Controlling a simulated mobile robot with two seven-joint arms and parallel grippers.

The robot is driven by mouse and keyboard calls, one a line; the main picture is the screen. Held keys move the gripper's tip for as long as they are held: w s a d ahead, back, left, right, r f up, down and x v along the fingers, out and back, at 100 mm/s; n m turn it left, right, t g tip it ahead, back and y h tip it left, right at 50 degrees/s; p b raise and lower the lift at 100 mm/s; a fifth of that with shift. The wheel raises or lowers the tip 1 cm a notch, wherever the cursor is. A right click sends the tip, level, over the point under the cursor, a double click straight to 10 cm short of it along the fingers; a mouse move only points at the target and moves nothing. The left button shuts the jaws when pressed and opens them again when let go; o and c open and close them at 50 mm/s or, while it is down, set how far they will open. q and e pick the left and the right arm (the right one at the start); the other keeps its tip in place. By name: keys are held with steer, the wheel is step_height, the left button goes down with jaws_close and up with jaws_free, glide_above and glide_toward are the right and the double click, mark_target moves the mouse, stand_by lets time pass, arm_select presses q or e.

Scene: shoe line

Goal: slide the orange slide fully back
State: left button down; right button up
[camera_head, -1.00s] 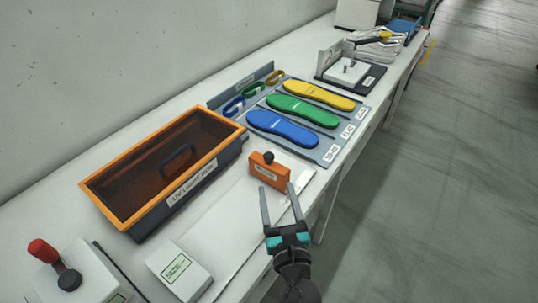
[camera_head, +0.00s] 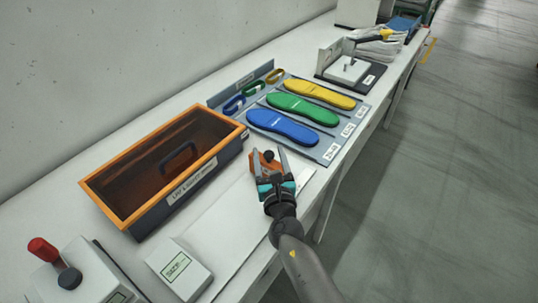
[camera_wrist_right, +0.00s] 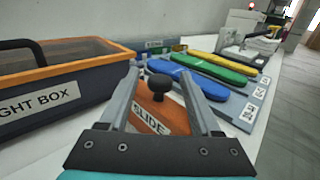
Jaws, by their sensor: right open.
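The orange slide (camera_head: 268,165) is a small block with a black knob (camera_head: 268,156) on top, on the white table. It also shows in the right wrist view (camera_wrist_right: 152,110), with a label reading "SLIDE" and the black knob (camera_wrist_right: 159,86) upright above it. My right gripper (camera_head: 268,152) is open, with one finger on each side of the slide and its knob. In the right wrist view the fingers stand left and right of the knob, with a gap visible beside it. Part of the slide is hidden behind the gripper. My left gripper is not in view.
An orange-rimmed box (camera_head: 213,158) with a dark lid stands to the left. A grey mat (camera_head: 325,152) with blue, green and yellow insoles lies behind the slide. A white label box (camera_head: 180,270) is at the front. The table's right edge is close.

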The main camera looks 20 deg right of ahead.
jaws_close()
stand_by(0.5)
stand_by(0.8)
